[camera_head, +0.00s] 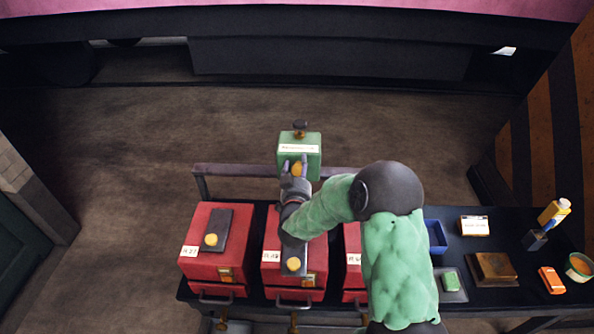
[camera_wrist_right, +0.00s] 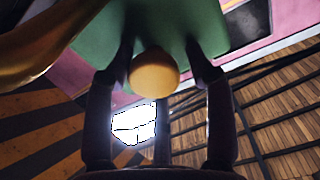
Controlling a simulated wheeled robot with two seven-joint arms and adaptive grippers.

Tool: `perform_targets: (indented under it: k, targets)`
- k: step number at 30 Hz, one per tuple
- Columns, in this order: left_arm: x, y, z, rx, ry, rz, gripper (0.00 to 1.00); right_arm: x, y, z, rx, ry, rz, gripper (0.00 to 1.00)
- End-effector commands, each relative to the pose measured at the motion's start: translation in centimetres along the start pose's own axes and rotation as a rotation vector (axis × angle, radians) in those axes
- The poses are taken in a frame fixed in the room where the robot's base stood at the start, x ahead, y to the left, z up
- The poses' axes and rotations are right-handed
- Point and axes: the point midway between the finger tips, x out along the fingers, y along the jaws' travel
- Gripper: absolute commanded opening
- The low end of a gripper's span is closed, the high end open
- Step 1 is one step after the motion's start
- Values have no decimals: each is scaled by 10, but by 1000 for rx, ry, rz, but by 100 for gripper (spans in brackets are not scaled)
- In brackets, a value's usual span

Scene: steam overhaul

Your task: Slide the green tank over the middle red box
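The green tank (camera_head: 313,142) has a white label and a yellow knob on its near face. It stands at the rail behind the row of red boxes, beyond the middle red box (camera_head: 272,242). My right gripper (camera_head: 295,165) reaches over the middle box to the tank. In the right wrist view its two fingers stand on either side of the yellow knob (camera_wrist_right: 155,73), with a small gap on the right. Above the knob is the tank's green face (camera_wrist_right: 165,25). My right forearm covers part of the middle box. My left gripper is not in view.
The left red box (camera_head: 192,262) and the right red box (camera_head: 352,243) flank the middle one. A dark rail (camera_head: 235,170) runs behind them. A blue bin (camera_head: 437,237), a brown block (camera_head: 493,268) and small items crowd the bench's right. Open floor lies behind the rail.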

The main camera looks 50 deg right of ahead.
Motion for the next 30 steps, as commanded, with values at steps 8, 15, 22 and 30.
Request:
perform_targets:
  k: [8, 15, 22, 30]
  targets:
    - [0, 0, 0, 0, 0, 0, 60, 0, 0, 2, -1, -5, 0, 64]
    - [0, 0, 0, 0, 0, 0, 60, -16, 0, 3, -1, -9, -2, 64]
    - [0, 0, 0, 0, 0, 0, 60, -60, -1, 2, 0, -7, -3, 64]
    - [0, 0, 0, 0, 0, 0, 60, -105, -1, 1, 0, -4, -2, 64]
